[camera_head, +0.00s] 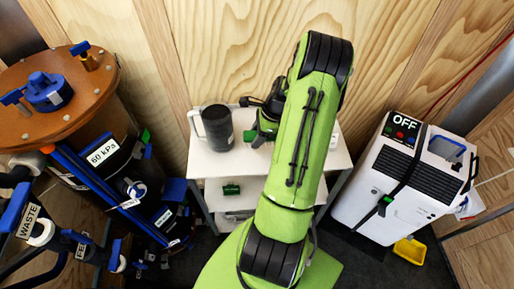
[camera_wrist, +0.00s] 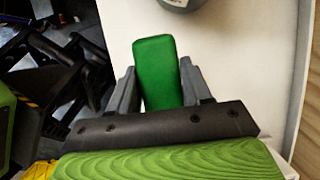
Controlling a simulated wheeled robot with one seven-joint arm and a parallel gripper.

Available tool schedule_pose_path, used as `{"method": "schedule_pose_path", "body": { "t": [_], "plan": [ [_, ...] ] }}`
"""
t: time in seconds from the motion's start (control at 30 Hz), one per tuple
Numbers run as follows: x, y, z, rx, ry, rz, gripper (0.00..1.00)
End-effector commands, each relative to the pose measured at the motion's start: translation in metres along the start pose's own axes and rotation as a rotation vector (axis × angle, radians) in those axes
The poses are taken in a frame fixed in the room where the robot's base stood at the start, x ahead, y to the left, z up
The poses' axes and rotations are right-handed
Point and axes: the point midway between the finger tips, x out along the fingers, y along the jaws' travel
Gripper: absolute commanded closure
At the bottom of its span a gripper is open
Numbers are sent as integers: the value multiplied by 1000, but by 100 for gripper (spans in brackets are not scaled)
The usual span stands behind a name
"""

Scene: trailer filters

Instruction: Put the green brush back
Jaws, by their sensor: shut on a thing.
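The green brush (camera_wrist: 154,62) shows in the wrist view as a green block with rounded edges. My gripper (camera_wrist: 157,80) is shut on it, with one dark finger on each side. In the head view a green piece (camera_head: 257,138) shows below my dark gripper, over the right part of the white cart top (camera_head: 241,160). My arm hides most of the gripper there. I cannot tell whether the brush touches the white surface.
A dark grey mug (camera_head: 218,130) stands left of my gripper on the cart. Another green object (camera_head: 231,189) lies on a lower shelf. A brown-topped tank (camera_head: 60,100) with blue valves is at left. A white machine marked OFF (camera_head: 385,180) and a yellow tray (camera_head: 409,251) are at right.

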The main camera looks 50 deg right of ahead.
Motion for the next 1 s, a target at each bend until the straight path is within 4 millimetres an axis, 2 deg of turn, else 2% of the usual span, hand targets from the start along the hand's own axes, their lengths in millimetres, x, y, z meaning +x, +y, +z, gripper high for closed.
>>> {"method": "schedule_pose_path", "body": {
  "t": [0.03, 0.17, 0.37, 0.7, 0.73, 0.87, 1.0],
  "plan": [
    [9, 0, -4, -1, -1, 2, 80],
    [22, 0, -9, -1, -1, 1, 80],
    [56, 0, -23, -1, -1, 2, 80],
    [59, 0, -25, -2, 0, 0, 80],
    [59, 0, -24, -2, 0, 0, 48],
    [58, 0, -24, -2, 0, -1, 28],
    [58, 0, -24, -2, 0, 0, 26]
  ]
}}
